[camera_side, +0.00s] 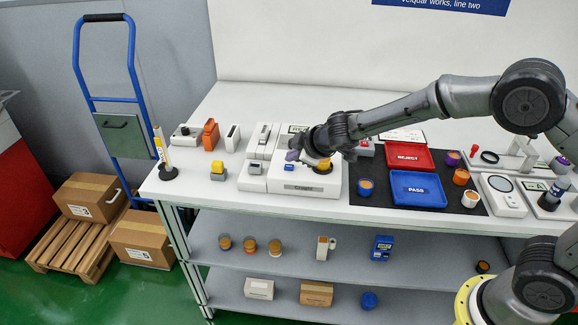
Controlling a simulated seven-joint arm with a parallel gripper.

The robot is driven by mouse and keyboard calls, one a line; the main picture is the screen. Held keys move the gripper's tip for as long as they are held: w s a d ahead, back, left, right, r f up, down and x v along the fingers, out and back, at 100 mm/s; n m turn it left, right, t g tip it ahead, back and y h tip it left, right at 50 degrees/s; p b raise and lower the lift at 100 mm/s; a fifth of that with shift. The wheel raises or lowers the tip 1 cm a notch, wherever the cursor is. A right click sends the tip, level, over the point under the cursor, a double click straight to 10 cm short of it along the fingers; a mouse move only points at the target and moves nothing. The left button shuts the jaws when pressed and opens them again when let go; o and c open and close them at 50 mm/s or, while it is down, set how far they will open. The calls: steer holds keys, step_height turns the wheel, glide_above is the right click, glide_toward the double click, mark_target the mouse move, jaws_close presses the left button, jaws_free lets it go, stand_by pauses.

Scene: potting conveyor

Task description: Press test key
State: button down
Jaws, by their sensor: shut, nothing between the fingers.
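A white tester box (305,187) with dark lettering on its front edge sits on the bench. A small blue key (289,168) shows on its top at the left. A yellow piece (323,164) with a dark base shows on its top at the right. My gripper (292,156) reaches in from the right over the box, its fingers shut and empty. The fingertips appear just above or behind the blue key; I cannot tell whether they touch it.
A post (160,146) stands at the left edge.

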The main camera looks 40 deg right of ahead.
mark_target(293, 168)
steer(key=shift+f, duration=0.2)
steer(key=shift+f, duration=0.25)
steer(key=shift+f, duration=0.45)
stand_by(0.9)
steer(key=shift+r, duration=0.85)
steer(key=shift+r, duration=2.5)
steer(key=shift+d, duration=0.1)
